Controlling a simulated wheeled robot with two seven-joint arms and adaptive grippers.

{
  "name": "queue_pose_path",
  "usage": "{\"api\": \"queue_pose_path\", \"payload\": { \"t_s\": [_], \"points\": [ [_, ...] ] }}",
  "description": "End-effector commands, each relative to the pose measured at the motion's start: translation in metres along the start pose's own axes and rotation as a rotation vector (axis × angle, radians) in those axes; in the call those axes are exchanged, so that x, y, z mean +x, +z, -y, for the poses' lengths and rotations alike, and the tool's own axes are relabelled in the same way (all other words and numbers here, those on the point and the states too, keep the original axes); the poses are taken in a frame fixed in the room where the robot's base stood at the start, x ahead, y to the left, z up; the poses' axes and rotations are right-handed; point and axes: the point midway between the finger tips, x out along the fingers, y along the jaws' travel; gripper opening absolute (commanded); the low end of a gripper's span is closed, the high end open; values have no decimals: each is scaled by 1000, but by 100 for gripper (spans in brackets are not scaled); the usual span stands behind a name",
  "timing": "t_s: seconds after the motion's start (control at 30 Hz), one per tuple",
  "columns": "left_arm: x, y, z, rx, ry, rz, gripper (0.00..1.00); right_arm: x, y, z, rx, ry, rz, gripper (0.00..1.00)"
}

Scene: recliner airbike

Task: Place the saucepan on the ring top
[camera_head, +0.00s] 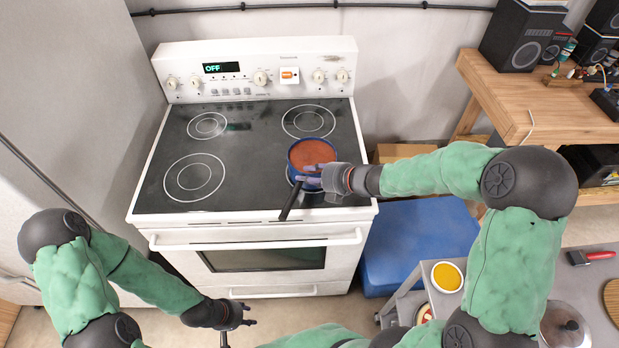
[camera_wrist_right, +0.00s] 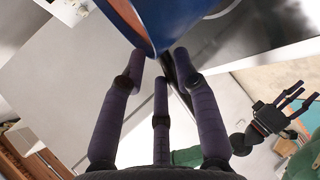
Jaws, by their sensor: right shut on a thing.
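The blue saucepan (camera_head: 304,160) with red-brown contents is over the front right ring of the stove's black ring top (camera_head: 246,150). It hides most of that ring, and I cannot tell whether its base touches the glass. Its dark handle (camera_head: 290,203) points toward the stove's front edge. My right gripper (camera_head: 316,172) is beside the pan, shut on the handle. In the right wrist view the pan's blue wall (camera_wrist_right: 180,18) is just beyond the fingertips, with the handle between the fingers. My left gripper (camera_head: 246,315) is low in front of the stove, its fingers spread and empty.
The other three rings are bare, including the front left one (camera_head: 194,178). A blue box (camera_head: 415,240) stands right of the stove. A grey cart holds a yellow-filled bowl (camera_head: 447,276) and a lidded pot (camera_head: 562,327). A wooden desk (camera_head: 545,105) is at the right.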

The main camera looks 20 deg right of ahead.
Motion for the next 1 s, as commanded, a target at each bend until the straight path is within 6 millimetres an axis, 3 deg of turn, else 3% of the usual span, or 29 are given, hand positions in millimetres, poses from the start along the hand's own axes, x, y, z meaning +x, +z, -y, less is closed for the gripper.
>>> {"api": "queue_pose_path", "payload": {
  "t_s": [0.33,0.37,0.4,0.43,0.83,1.0],
  "points": [
    [2,0,1,0,0,0,40,0,2,-1,-5,6,3,0],
    [1,0,0,0,0,0,40,1,0,1,0,0,0,39],
    [1,0,0,0,0,0,40,1,0,1,0,0,0,51],
    [1,0,0,0,0,0,40,1,0,1,0,0,0,55],
    [-2,0,-1,0,0,0,40,-1,0,-2,0,1,0,55],
    [-10,0,-3,0,0,0,40,-23,1,-3,2,1,3,55]
  ]
}}
